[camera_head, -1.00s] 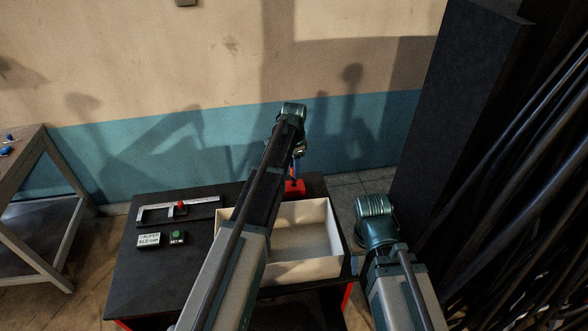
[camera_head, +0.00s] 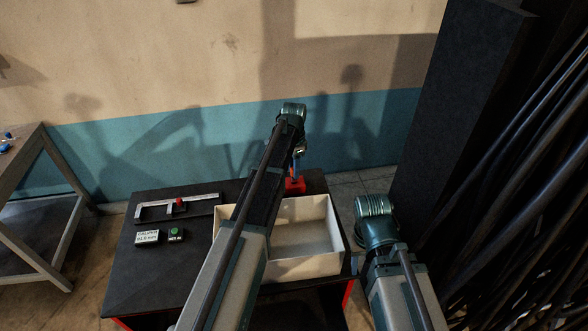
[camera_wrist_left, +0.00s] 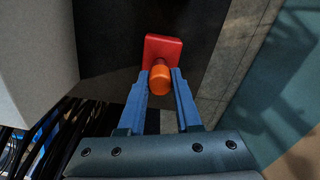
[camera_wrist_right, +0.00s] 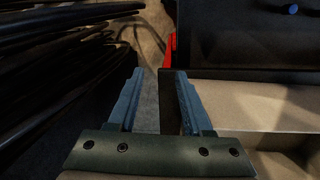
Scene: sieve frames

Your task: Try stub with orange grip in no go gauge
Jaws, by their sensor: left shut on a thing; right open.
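My left gripper (camera_wrist_left: 160,73) is shut on the stub's orange grip (camera_wrist_left: 160,83). It holds the stub at the red gauge block (camera_wrist_left: 163,48), which stands on the black table behind the tray. In the head view the red block (camera_head: 295,187) shows just below my left gripper (camera_head: 297,170). The orange grip overlaps the block in the left wrist view, so the gauge hole and the stub's lower end are hidden. I cannot tell whether the stub is in the hole. My right gripper (camera_wrist_right: 158,73) is open and empty, by the table's right side.
A pale open tray (camera_head: 336,228) stands on the black table (camera_head: 135,283), partly behind my left arm. A caliper (camera_head: 205,197) with a red slider, a label box (camera_head: 147,237) and a box with a green button (camera_head: 175,233) lie at left. Dark rods (camera_head: 540,190) crowd the right.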

